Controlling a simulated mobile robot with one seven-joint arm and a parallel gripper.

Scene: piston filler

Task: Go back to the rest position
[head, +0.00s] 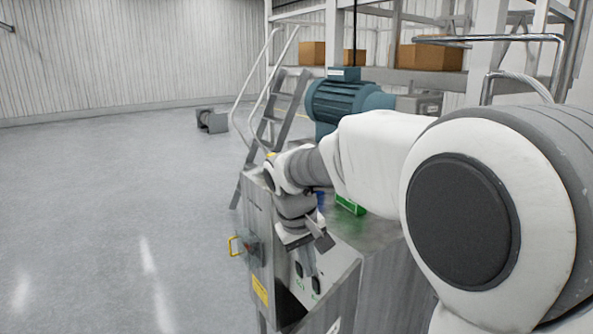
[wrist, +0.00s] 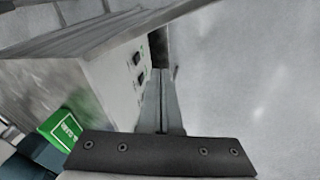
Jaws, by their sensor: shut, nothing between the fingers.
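My gripper (head: 309,262) shows in the head view at the end of my arm, pointing down in front of the control panel of the metal machine cabinet (head: 375,290). In the wrist view my gripper (wrist: 162,75) has its two fingers together, with nothing between them. The cabinet's panel (wrist: 128,70) with dark switches lies left of the fingers there. I cannot tell whether the fingertips touch the panel. My forearm hides part of the cabinet top.
A blue motor (head: 345,100) stands behind the cabinet. A green sign (head: 350,205) sits on the cabinet top and shows in the wrist view (wrist: 66,128). A ladder (head: 270,115) rises behind. The floor at left is open.

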